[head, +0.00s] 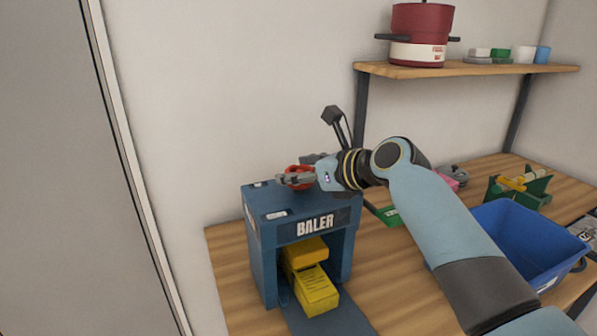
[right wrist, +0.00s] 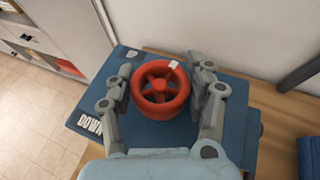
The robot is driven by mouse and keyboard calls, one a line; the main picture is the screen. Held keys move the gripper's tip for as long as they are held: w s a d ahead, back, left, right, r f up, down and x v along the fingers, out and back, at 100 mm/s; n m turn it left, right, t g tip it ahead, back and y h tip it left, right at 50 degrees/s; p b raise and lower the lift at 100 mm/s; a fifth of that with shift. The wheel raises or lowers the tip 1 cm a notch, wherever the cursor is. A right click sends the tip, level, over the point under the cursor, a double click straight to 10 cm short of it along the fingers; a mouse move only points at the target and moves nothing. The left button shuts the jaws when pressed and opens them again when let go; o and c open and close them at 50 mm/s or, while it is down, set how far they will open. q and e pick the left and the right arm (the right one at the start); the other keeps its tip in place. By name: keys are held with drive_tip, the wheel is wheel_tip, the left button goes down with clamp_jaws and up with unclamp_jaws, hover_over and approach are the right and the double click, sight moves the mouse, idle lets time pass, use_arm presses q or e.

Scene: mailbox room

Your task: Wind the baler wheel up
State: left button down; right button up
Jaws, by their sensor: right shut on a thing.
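The blue baler (head: 263,225) stands on the wooden table with "BALER" on its front. Its red spoked wheel (right wrist: 160,91) sits on the top, and also shows in the head view (head: 297,172), partly hidden by my fingers. My right gripper (head: 298,180) is at the wheel from the right, its two fingers on either side of the rim and shut on it. In the right wrist view a "DOWN" label (right wrist: 90,126) is on the baler top at the lower left. A yellow block (head: 316,290) lies in the baler's opening under a yellow-orange part (head: 306,251). My left gripper is out of view.
A blue bin (head: 515,243), a green holder with yellow pieces (head: 518,187) and a green item (head: 389,215) are on the table to the right. A shelf (head: 480,73) above holds a red pot (head: 420,28) and cups. A wall is behind the baler.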

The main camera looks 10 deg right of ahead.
drive_tip(key=shift+n+g+y, duration=0.9)
drive_tip(key=shift+n+y, duration=0.1)
drive_tip(key=shift+n, duration=0.1)
drive_tip(key=shift+n+g+y, duration=0.7)
drive_tip(key=shift+n+g, duration=0.1)
drive_tip(key=shift+n, duration=0.1)
drive_tip(key=n+g+y+b, duration=0.1)
drive_tip(key=n+g, duration=0.1)
drive_tip(key=shift+n+y+b, duration=0.3)
drive_tip(key=n+g+b, duration=0.2)
drive_tip(key=n+g+y+b, duration=0.1)
drive_tip(key=g+b, duration=0.1)
drive_tip(key=shift+a+f+n+g+b, duration=0.1)
drive_tip(key=shift+f+n+g+b, duration=0.1)
drive_tip(key=shift+n+g+b, duration=0.2)
drive_tip(key=shift+s+r+n+g+b, duration=0.15)
drive_tip(key=shift+n+g+b, duration=0.65)
drive_tip(key=shift+g+b, duration=0.25)
drive_tip(key=o, duration=1.2)
